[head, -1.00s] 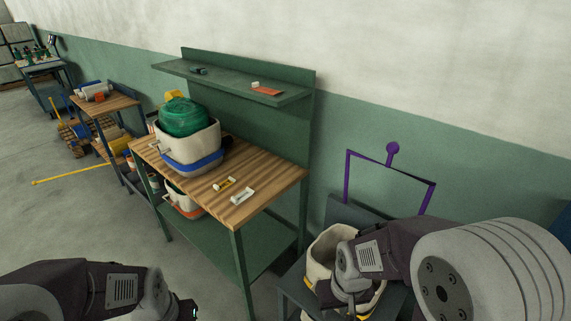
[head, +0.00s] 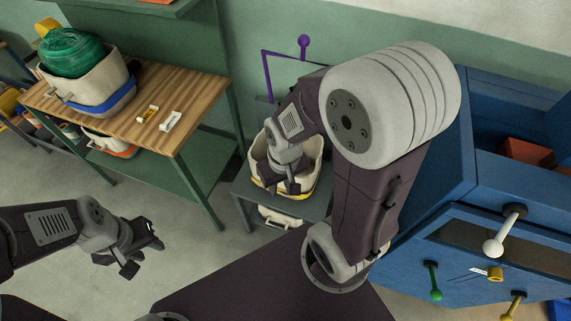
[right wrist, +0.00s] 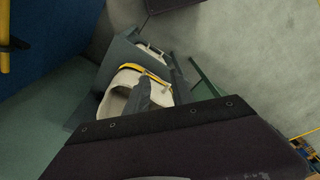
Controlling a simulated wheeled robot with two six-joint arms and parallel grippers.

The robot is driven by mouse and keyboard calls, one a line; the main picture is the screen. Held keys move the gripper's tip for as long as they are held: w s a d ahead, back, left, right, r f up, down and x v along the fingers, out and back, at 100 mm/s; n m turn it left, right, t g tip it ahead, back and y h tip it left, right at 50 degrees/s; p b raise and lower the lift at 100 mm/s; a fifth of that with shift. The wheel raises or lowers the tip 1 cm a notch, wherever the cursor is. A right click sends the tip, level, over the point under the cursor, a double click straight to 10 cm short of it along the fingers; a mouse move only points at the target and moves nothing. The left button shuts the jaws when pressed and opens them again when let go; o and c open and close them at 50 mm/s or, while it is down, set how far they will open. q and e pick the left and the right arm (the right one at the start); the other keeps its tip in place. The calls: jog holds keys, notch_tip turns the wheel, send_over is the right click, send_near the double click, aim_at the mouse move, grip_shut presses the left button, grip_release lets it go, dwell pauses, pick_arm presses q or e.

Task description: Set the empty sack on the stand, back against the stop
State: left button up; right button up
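An open cream sack (head: 314,158) with a yellow band near its base is on the grey stand (head: 312,208), below a purple frame (head: 266,75). I cannot tell if its back touches the stop. My right gripper (head: 282,186) reaches over the sack and overlaps its near side; whether its fingers are closed on the wall is unclear. In the right wrist view the sack (right wrist: 118,97) also shows, partly hidden behind my dark gripper parts. My left gripper (head: 140,254) is open and empty above the floor at the lower left.
Another cream container (head: 280,217) sits on the stand's lower level. A wooden-topped bench (head: 150,95) at left bears a cream container (head: 92,88) holding a green bundle (head: 72,52). A blue cabinet (head: 470,225) with handles stands close on the right. Floor between bench and left arm is clear.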

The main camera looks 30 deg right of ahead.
dwell(0.4)
jog(key=c, duration=0.6)
jog(key=shift+w+m, duration=0.1)
jog(key=shift+m, duration=0.8)
grip_shut()
jog(key=w+a+f+m+b, duration=0.2)
jog(key=w+f+m+b, duration=0.2)
jog(key=w+f+m, duration=0.55)
notch_tip(320, 180, down, 13)
jog(key=d+n+g+b, duration=0.1)
jog(key=d+b, duration=0.1)
jog(key=shift+w+d, duration=0.25)
jog(key=shift+w, duration=0.2)
